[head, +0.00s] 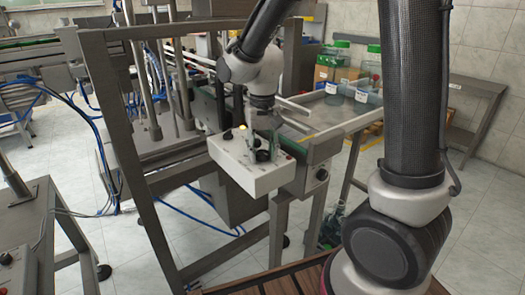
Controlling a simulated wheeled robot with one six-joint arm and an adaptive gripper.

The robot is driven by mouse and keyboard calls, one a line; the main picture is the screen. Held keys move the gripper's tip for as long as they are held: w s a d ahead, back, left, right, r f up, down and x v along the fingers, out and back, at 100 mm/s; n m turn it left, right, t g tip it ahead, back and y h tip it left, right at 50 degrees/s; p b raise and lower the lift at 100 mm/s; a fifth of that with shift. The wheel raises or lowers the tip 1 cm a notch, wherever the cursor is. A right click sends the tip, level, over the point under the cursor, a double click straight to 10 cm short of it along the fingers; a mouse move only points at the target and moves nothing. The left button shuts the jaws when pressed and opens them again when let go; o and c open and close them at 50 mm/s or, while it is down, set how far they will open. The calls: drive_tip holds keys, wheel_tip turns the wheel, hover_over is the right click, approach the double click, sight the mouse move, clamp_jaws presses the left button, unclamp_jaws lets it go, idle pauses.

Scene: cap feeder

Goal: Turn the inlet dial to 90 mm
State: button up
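A white control box (248,180) stands in the middle of the head view, with small knobs and lights on its top. One black knob (227,135) shows at its upper left, beside a lit yellowish-green lamp (245,126). I cannot read any scale or tell which knob is the inlet dial. My gripper (266,153) points down over the right part of the box top, close to the controls there. Its fingers are small and dark, and they hide what lies under them. I cannot tell whether they touch a knob or are open or shut.
A grey metal frame (140,150) stands left of the box. A conveyor (325,145) with a round knob (322,174) on its side runs behind and to the right. Blue hoses lie on the tiled floor.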

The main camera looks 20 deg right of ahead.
sight(262, 154)
drive_tip(key=shift+o, duration=1.2)
drive_tip(key=shift+r, duration=0.1)
wheel_tip(262, 154, up, 12)
